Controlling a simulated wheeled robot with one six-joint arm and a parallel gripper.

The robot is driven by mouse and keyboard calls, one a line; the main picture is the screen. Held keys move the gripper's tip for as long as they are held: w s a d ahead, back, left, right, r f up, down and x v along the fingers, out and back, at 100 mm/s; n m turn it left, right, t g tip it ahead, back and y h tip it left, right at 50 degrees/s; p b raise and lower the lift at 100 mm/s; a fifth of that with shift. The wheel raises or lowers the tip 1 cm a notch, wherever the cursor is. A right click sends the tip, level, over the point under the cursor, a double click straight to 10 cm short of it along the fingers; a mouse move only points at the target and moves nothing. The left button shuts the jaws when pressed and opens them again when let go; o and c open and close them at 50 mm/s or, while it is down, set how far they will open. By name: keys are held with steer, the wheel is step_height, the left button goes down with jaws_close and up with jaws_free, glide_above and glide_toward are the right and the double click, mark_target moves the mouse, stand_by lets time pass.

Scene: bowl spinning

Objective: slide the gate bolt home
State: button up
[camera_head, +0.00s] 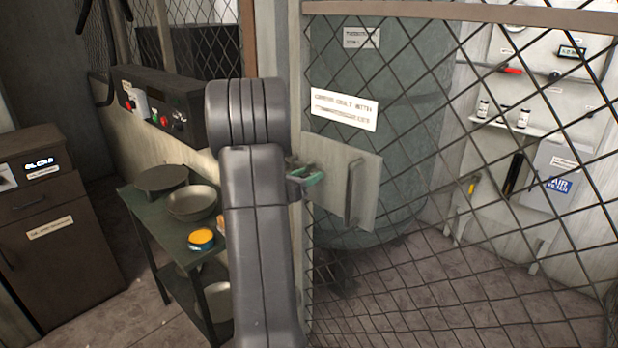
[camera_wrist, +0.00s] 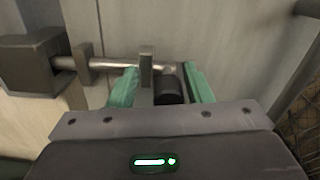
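The gate bolt is a silver rod (camera_wrist: 112,65) lying across the wrist view. It runs through two upright brackets, and its left end meets a dark block (camera_wrist: 28,62); how deep it sits there I cannot tell. A black knob (camera_wrist: 170,92) hangs at the rod's right part. My gripper (camera_wrist: 160,84) is open, with its green fingers on either side of the knob and one bracket. The right finger is close to the knob; contact is unclear. In the head view my gripper (camera_head: 308,177) is at the left edge of the gate's plate (camera_head: 366,182), and my arm hides the bolt.
The mesh gate (camera_head: 430,200) fills the right side, with a vertical handle (camera_head: 353,190) on its plate. A green table (camera_head: 158,212) with pans and a yellow-topped tin (camera_head: 201,238) stands left of my arm. A control box (camera_head: 160,105) is above it.

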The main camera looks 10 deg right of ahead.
steer(key=shift+s+d, duration=0.1)
steer(key=b+v, duration=0.2)
steer(key=v, duration=1.2)
steer(key=shift+b, duration=0.35)
steer(key=shift+d, duration=0.1)
steer(key=p+x, duration=0.2)
steer(key=x, duration=1.2)
steer(key=shift+s+p, duration=0.2)
steer(key=shift+p, duration=0.15)
steer(key=shift+r, duration=0.1)
